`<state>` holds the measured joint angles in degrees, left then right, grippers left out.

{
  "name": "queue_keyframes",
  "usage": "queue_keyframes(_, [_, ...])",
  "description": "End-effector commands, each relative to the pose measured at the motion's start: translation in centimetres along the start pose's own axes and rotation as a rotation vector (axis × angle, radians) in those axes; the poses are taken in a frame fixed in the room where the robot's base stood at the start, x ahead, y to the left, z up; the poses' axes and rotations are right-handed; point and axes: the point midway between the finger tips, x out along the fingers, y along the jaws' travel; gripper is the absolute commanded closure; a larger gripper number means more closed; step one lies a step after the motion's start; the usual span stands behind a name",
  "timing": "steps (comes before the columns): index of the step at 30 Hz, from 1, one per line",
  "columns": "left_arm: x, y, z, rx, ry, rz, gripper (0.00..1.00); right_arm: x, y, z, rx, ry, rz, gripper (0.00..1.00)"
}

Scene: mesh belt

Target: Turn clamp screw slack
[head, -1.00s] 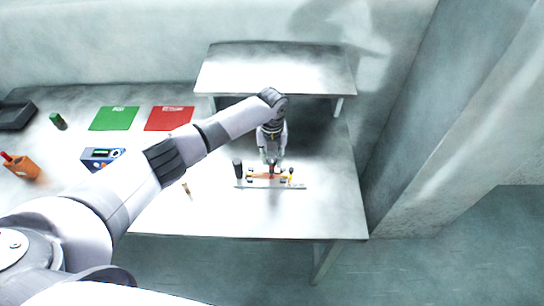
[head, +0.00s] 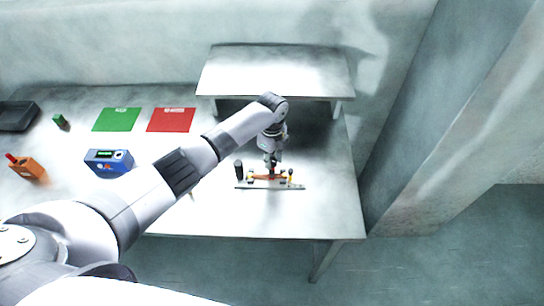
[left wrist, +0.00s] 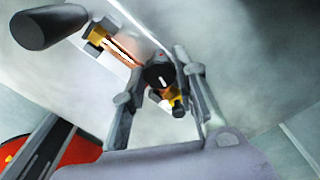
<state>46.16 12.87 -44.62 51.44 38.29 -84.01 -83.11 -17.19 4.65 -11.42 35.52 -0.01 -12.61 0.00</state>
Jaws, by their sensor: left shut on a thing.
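The clamp fixture is a thin metal rail (head: 256,188) on the grey table, with a copper-coloured bar (head: 262,178) and yellow parts on it. A black upright handle (head: 239,171) stands at its left end and shows large in the left wrist view (left wrist: 48,27). My left gripper (head: 272,166) points down over the middle of the fixture. In the left wrist view its fingers are shut on the round black clamp screw head (left wrist: 159,76), which bears a white mark. The screw's shaft is hidden. My right gripper is not in view.
A blue box (head: 108,161) with a display, an orange holder (head: 28,169), a green block (head: 59,120) and a dark tray (head: 17,116) stand left. Green (head: 117,119) and red (head: 171,119) mats lie behind my arm. A raised shelf (head: 275,72) stands at the back.

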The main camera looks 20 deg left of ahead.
Motion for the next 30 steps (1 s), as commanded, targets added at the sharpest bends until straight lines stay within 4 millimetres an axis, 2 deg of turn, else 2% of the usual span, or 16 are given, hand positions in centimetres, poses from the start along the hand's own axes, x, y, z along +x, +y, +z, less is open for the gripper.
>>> queue_keyframes(15, [-0.2,0.0,-0.1,-0.492,0.003,0.001,1.00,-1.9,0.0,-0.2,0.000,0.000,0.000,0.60])
queue_keyframes(30, [-0.1,-0.1,-0.1,-0.967,0.002,0.000,1.00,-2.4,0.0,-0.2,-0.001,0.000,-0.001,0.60])
